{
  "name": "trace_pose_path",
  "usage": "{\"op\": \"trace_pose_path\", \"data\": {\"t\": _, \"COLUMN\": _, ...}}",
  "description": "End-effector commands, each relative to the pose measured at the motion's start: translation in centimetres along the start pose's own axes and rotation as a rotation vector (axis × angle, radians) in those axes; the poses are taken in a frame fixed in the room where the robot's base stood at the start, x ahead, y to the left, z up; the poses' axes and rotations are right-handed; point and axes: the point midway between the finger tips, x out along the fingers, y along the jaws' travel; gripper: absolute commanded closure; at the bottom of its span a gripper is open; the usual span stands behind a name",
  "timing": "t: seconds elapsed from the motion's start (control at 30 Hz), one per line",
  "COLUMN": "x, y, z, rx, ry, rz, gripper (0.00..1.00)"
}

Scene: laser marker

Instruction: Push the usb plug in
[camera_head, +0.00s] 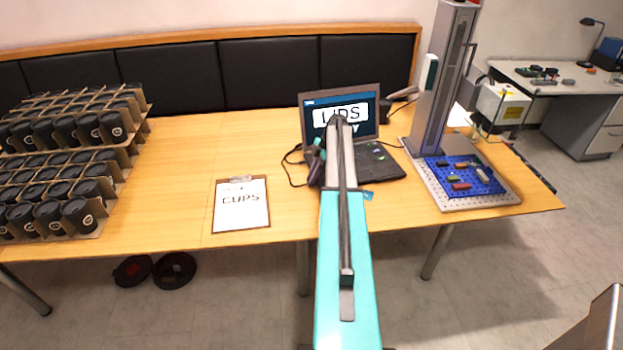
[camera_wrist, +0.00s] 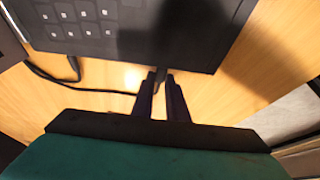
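The laptop (camera_head: 378,165) stands open on the wooden table, its screen lit. In the wrist view its dark keyboard half (camera_wrist: 135,42) fills the top, with the side edge facing my gripper. My gripper (camera_wrist: 160,76) is at that edge, its two dark fingers close together. A small dark usb plug (camera_wrist: 160,80) shows between the fingertips, pointing at the laptop edge. A black cable (camera_wrist: 85,86) runs from the left to behind the left finger. The port is not clear, and whether the plug touches it I cannot tell. In the head view my arm hides part of the laptop.
A clipboard (camera_head: 241,204) marked CUPS lies left of the laptop. A rack of black cups (camera_head: 60,170) fills the left end. The laser marker column (camera_head: 440,80) and a blue perforated plate (camera_head: 462,174) stand at the right. The table between rack and clipboard is clear.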

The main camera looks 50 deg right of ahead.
Motion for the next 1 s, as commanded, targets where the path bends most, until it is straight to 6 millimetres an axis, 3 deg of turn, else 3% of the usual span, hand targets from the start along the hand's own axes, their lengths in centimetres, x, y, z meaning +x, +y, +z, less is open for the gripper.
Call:
{"op": "trace_pose_path", "data": {"t": 0.03, "x": -0.2, "y": 0.1, "z": 0.3, "rx": 0.003, "ry": -0.005, "rz": 0.004, "gripper": 0.79}}
{"op": "trace_pose_path", "data": {"t": 0.1, "x": -0.2, "y": 0.1, "z": 0.3, "rx": 0.002, "ry": -0.004, "rz": 0.004, "gripper": 0.68}}
{"op": "trace_pose_path", "data": {"t": 0.57, "x": -0.5, "y": 0.0, "z": 0.2, "rx": 0.002, "ry": -0.002, "rz": 0.002, "gripper": 0.68}}
{"op": "trace_pose_path", "data": {"t": 0.77, "x": -2.1, "y": 0.1, "z": 0.2, "rx": 0.002, "ry": -0.003, "rz": 0.004, "gripper": 0.68}}
{"op": "trace_pose_path", "data": {"t": 1.0, "x": -5.3, "y": 0.1, "z": 0.3, "rx": 0.002, "ry": -0.003, "rz": 0.004, "gripper": 0.68}}
